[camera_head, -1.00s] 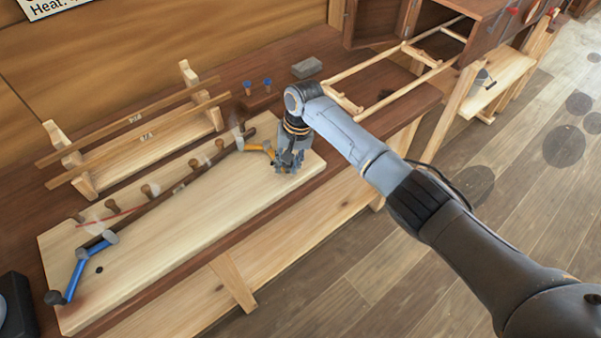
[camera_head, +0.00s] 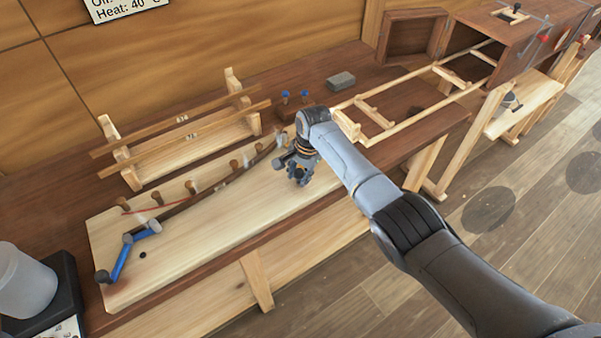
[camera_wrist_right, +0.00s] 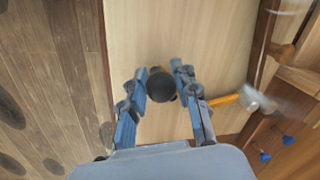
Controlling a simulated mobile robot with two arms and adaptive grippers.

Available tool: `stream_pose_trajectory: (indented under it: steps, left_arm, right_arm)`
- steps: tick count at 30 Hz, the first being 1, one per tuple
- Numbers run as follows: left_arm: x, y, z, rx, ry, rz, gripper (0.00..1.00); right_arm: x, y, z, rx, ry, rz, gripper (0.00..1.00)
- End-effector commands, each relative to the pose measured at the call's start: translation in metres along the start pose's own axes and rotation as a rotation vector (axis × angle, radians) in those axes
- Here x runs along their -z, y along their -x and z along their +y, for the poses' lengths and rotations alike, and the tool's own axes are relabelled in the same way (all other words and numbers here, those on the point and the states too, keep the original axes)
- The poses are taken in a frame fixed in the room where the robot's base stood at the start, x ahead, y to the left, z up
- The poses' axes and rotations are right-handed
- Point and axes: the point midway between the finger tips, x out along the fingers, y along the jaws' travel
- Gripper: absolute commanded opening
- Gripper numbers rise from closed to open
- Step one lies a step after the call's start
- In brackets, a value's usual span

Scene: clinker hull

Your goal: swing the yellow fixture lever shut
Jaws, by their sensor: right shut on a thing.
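In the wrist view, the yellow lever (camera_wrist_right: 224,100) has a dark round knob (camera_wrist_right: 161,86) at its free end. My right gripper (camera_wrist_right: 160,80) is shut on this knob, with a finger on each side. The lever's grey pivot end (camera_wrist_right: 252,97) lies to the right, near the dark strip. In the head view my right gripper (camera_head: 299,176) is low over the right end of the pale board (camera_head: 220,215), and it and the wrist hide most of the yellow lever. My left gripper is not in view.
A blue lever (camera_head: 122,258) stands at the board's left end. A dark curved strip (camera_head: 205,195) runs along the board between several wooden pegs. Behind it is a wooden rack (camera_head: 185,150). Two blue-topped pegs (camera_head: 294,98) and a grey block (camera_head: 341,81) are near the gripper.

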Motion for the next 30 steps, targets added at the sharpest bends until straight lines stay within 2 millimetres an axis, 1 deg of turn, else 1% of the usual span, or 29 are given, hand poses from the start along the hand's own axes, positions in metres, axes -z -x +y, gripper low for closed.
stream_pose_trajectory:
  steps: [1, 12, 13, 14, 15, 16, 26, 30]
  left_arm:
    - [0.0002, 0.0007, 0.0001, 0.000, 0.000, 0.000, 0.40]
    - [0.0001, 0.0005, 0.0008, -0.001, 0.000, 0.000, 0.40]
    - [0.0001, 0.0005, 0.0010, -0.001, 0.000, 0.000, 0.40]
    - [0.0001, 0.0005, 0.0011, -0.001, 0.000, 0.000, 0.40]
    - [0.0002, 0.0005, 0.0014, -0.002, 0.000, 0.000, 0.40]
    - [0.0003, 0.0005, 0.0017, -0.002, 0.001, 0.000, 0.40]
    - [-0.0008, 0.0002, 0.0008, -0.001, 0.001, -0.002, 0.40]
    - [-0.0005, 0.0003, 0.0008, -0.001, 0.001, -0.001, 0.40]
  right_arm:
    - [-0.0001, 0.0037, -0.0053, 0.011, 0.001, 0.004, 0.00]
    - [0.0009, 0.0042, -0.0060, 0.013, 0.000, 0.007, 0.00]
    - [0.0009, 0.0043, -0.0060, 0.013, 0.000, 0.007, 0.34]
    - [0.0010, 0.0043, -0.0060, 0.013, 0.000, 0.007, 0.40]
    - [0.0010, 0.0042, -0.0057, 0.012, 0.000, 0.007, 0.48]
    - [0.0011, 0.0040, -0.0054, 0.012, -0.001, 0.007, 0.54]
    - [0.0008, 0.0024, -0.0025, 0.005, -0.003, 0.005, 0.54]
    - [0.0007, 0.0100, -0.0027, 0.006, -0.002, 0.004, 0.54]
